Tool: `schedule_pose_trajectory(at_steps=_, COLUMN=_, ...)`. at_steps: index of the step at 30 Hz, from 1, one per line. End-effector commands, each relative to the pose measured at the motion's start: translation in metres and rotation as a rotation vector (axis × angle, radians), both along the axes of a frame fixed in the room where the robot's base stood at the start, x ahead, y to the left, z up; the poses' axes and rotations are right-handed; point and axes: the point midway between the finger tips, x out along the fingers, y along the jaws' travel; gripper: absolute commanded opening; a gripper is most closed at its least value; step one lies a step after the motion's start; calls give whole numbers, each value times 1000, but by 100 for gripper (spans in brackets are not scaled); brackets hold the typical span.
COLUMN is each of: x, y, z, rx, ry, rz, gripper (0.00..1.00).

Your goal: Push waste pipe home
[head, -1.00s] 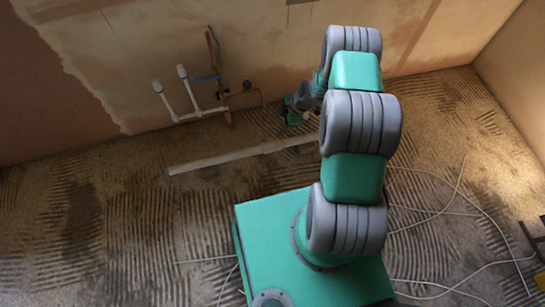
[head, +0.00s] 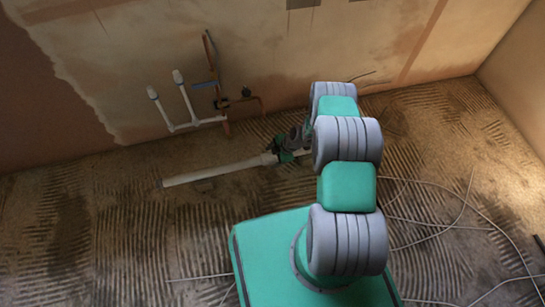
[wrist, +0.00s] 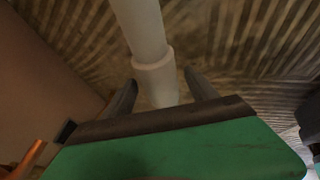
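The white waste pipe (head: 215,172) lies along the floor in front of the wall, its free end at the left. A wider collar on it (head: 268,159) is beside my gripper (head: 282,152); the pipe's right part passes behind my arm. In the wrist view the pipe (wrist: 138,25) runs down to its collar (wrist: 155,75) and between the two dark fingers of my gripper (wrist: 160,85). The fingers are apart, one on each side of the pipe, with gaps visible. Whether either finger touches it, I cannot tell. The pipe's far right end is hidden.
Two white capped pipe stubs (head: 187,95) rise by the wall, with copper pipes (head: 222,100) and a dark valve beside them. Thin pale cables (head: 460,215) lie loose on the ridged floor at the right.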

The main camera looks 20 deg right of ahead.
Motion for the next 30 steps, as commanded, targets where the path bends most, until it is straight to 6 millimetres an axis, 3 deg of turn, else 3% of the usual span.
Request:
schedule_pose_trajectory(at_steps=24, x=-1, y=0, z=0, rx=0, ry=1, rz=-1, gripper=0)
schedule_pose_trajectory(at_steps=30, x=-1, y=0, z=0, rx=0, ry=2, rz=0, gripper=0)
